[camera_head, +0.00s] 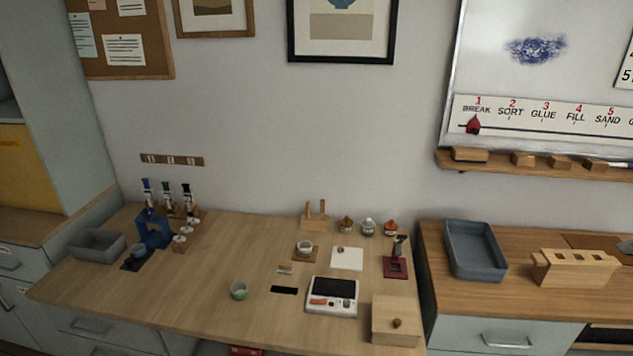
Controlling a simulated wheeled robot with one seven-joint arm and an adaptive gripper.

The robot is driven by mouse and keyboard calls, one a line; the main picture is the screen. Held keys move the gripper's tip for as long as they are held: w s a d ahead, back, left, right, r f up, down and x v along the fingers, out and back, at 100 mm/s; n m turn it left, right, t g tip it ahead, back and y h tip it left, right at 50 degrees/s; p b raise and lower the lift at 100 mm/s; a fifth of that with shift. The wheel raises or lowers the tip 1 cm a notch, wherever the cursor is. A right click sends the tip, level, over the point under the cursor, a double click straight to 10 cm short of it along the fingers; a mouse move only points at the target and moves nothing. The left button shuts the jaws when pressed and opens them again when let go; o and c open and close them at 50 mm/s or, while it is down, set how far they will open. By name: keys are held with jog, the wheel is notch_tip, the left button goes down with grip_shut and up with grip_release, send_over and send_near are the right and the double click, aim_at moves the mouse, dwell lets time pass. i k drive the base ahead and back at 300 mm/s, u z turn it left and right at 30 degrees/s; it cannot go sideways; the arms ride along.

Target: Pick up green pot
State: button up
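A small round green pot (239,291) stands on the wooden table (215,265), near its front edge and left of a black strip. Its rim is pale and its top looks open. It is small in the view, so what is inside it cannot be told. Nothing touches it. My gripper and arm do not show in the head view.
A white device with a dark screen (332,296) and a wooden box (396,320) stand right of the pot. A grey bin (97,245) and a blue stand (153,229) are at the left. The table around the pot is clear.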

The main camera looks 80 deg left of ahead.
aim_at(239, 290)
jog(key=i, duration=0.8)
jog(key=u, duration=3.6)
